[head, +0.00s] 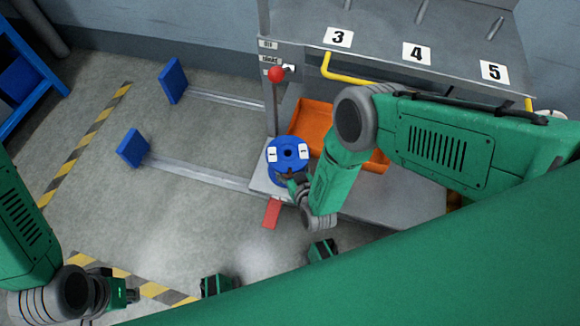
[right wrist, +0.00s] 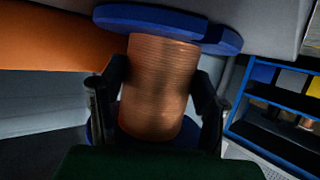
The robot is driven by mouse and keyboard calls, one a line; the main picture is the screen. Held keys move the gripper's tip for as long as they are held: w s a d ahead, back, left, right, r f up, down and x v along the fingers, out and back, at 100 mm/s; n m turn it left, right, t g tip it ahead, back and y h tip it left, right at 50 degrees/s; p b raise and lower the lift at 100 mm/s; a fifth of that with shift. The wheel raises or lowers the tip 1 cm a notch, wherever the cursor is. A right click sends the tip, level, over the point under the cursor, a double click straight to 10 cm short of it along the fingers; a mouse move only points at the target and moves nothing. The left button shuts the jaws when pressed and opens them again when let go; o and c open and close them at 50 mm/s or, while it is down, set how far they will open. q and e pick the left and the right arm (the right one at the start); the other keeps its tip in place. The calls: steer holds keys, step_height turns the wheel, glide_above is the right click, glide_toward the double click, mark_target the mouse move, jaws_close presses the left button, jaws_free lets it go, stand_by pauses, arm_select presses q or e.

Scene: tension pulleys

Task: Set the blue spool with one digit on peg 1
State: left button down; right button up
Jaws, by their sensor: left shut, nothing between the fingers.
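The blue spool (head: 288,150) stands at the left corner of the low grey platform, with two white labels on its top flange. Each label carries one small dark mark that I cannot read surely. My right gripper (head: 292,184) is at its near side. The right wrist view shows the spool's copper winding (right wrist: 160,88) between my two fingers, which lie close along both sides. I cannot tell whether they press on it. My left gripper (head: 130,295) is shut and empty at the lower left, away from the spool. Peg 1 is not in view.
An orange bin (head: 312,118) stands behind the spool. A red-knobbed lever (head: 275,75) rises beside it. The upper rack (head: 380,30) has plates 3, 4 and 5. Two rails with blue end plates (head: 132,148) run left.

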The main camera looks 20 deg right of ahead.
steer(key=o, duration=0.4)
steer(key=shift+s, duration=0.1)
steer(key=shift+s, duration=0.25)
steer(key=v, duration=0.6)
steer(key=shift+s+r, duration=0.2)
steer(key=shift+s, duration=0.15)
steer(key=shift+d, duration=0.1)
